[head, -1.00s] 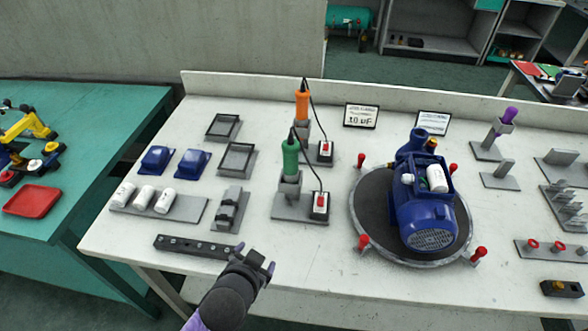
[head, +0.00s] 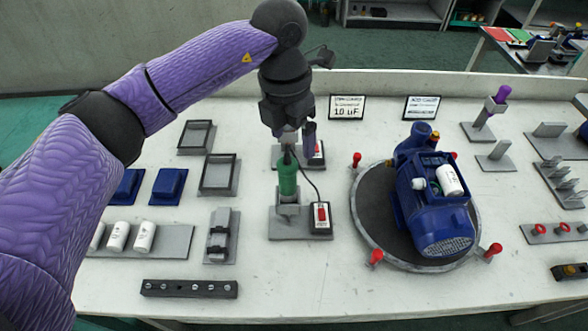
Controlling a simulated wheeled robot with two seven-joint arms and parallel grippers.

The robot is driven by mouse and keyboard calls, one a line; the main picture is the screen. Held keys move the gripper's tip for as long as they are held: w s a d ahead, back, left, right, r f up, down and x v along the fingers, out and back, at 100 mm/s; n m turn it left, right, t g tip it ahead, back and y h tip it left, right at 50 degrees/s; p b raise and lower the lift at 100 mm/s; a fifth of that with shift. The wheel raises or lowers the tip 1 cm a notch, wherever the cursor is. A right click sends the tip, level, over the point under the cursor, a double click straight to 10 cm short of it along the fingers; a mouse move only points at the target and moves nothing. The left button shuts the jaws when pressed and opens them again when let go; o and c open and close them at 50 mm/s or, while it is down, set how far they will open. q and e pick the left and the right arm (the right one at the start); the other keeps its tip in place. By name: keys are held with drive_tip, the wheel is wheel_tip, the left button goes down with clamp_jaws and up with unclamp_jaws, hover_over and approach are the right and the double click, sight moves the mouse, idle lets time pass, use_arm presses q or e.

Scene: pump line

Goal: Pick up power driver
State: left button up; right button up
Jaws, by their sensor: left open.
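A green-handled power driver (head: 287,176) stands upright in a grey holder (head: 290,222) on the white bench. A cord runs from its top to a small box with a red switch (head: 321,215). My left gripper (head: 295,138) is open and points down just above and behind the green handle, close to its top. I cannot tell whether they touch. My right gripper is not in view.
A blue pump motor (head: 440,210) sits on a round turntable (head: 365,215) with red knobs, right of the driver. Black trays (head: 218,174), blue covers (head: 169,186), white capacitors (head: 143,236) and a dark bar (head: 190,289) lie left. Bench front centre is clear.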

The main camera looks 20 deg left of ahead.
sight(288, 173)
use_arm(q)
drive_tip(key=shift+w+a+f+y, duration=0.1)
drive_tip(key=shift+a+f+y, duration=0.15)
drive_tip(key=shift+a+y, duration=0.45)
drive_tip(key=f, duration=0.3)
drive_tip(key=f+b, duration=0.1)
drive_tip(key=f, duration=0.4)
drive_tip(key=shift+s+d+f, duration=0.3)
drive_tip(key=shift+s+f, duration=0.05)
drive_tip(key=shift+s, duration=0.05)
clamp_jaws()
